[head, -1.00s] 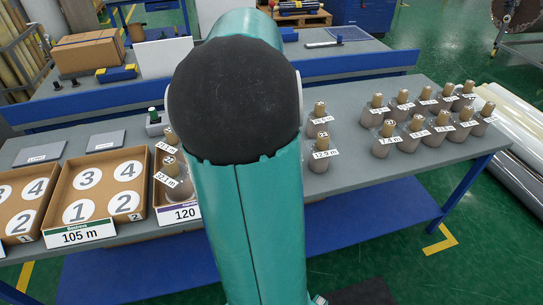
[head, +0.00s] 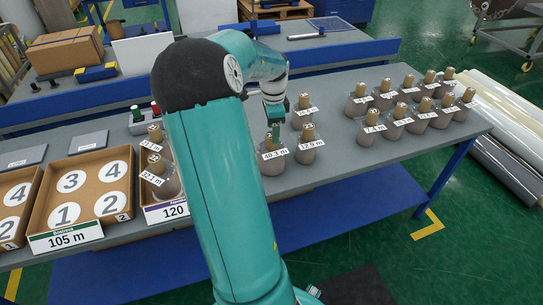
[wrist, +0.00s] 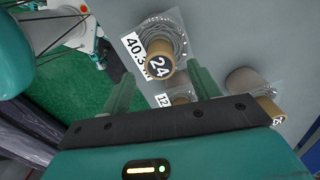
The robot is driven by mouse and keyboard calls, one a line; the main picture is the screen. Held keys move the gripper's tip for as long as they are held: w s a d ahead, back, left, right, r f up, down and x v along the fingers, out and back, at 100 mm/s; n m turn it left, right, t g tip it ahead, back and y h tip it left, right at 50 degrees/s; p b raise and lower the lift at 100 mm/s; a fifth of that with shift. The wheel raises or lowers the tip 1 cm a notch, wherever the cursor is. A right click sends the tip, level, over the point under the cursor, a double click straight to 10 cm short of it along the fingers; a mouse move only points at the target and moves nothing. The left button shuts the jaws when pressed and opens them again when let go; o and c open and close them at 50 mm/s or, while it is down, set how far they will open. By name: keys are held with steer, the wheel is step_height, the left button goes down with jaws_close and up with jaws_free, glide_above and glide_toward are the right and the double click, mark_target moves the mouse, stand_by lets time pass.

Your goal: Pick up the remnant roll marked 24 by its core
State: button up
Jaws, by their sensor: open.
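The roll marked 24 (wrist: 158,47) stands in the wrist view with its brown core end, numbered 24, facing the camera and a 40.3 m tag beside it. In the head view the roll tagged 40.3 m (head: 272,164) stands on the grey table, its core partly hidden by my gripper. My gripper (head: 273,131) is directly above that roll. In the wrist view my gripper (wrist: 161,80) is open and empty, its two green fingers spread, with the core of 24 just beyond the gap between them. I cannot tell whether a finger touches it.
Roll 23, tagged 12.9 m (head: 308,150), stands close on the right, with another roll (head: 302,117) behind it. Several rolls (head: 410,107) cluster at the right. Two rolls (head: 163,178) and a numbered tray (head: 122,222) stand left. Table is clear between the right cluster and roll 23.

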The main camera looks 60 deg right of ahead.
mark_target(271, 152)
steer(key=f, duration=0.5)
steer(key=shift+w, duration=0.2)
steer(key=shift+r, duration=0.1)
jaws_close()
